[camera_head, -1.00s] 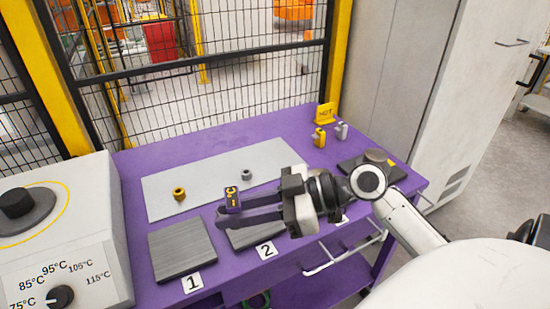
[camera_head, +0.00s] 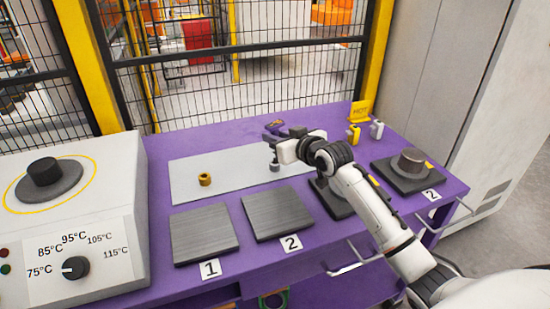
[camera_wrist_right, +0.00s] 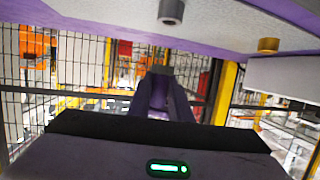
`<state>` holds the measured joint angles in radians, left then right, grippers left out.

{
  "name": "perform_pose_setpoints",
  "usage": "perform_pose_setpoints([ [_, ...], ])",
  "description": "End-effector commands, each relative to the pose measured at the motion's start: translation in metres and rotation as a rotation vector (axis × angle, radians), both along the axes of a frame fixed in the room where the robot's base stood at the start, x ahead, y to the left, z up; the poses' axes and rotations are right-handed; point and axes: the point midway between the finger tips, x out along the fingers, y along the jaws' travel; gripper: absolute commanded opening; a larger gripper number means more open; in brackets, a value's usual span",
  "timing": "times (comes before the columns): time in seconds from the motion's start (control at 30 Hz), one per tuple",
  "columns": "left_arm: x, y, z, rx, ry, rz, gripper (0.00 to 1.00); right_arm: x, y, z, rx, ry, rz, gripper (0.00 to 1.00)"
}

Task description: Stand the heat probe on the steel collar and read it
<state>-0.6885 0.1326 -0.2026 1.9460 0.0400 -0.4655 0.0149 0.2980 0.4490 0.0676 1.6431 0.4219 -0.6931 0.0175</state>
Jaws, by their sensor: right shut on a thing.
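My right gripper (camera_head: 275,127) is shut on the heat probe, a small dark block with a yellow mark (camera_head: 272,124), over the far part of the purple bench. In the right wrist view the dark probe (camera_wrist_right: 160,70) sits between the two purple fingertips. My left gripper is not in view.
A brass collar (camera_head: 205,179) is on the pale mat (camera_head: 185,165). Grey plates 1 (camera_head: 204,234) and 2 (camera_head: 276,212) lie in front. A dark plate holds a steel cylinder (camera_head: 411,161). A yellow sign (camera_head: 361,113) stands at the back; a dial box (camera_head: 75,220) is at left.

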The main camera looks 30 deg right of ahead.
Motion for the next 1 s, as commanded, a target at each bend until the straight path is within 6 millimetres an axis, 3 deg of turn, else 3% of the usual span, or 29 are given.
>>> perform_pose_setpoints([
  [0.47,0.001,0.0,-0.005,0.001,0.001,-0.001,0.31,-0.001,0.0,-0.054,0.0,-0.001,0.0,0.0],
  [0.8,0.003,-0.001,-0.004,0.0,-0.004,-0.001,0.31,0.0,0.0,-0.057,-0.001,-0.002,0.0,0.0],
  [0.83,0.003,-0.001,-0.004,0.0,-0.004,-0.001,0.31,-0.001,0.0,-0.058,-0.001,-0.001,0.0,0.2],
  [0.93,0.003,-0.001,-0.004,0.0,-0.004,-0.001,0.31,-0.001,0.0,-0.058,-0.001,-0.001,0.0,0.36],
  [1.0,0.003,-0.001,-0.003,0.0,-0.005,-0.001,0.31,-0.001,0.0,-0.058,-0.001,-0.001,0.001,0.37],
])
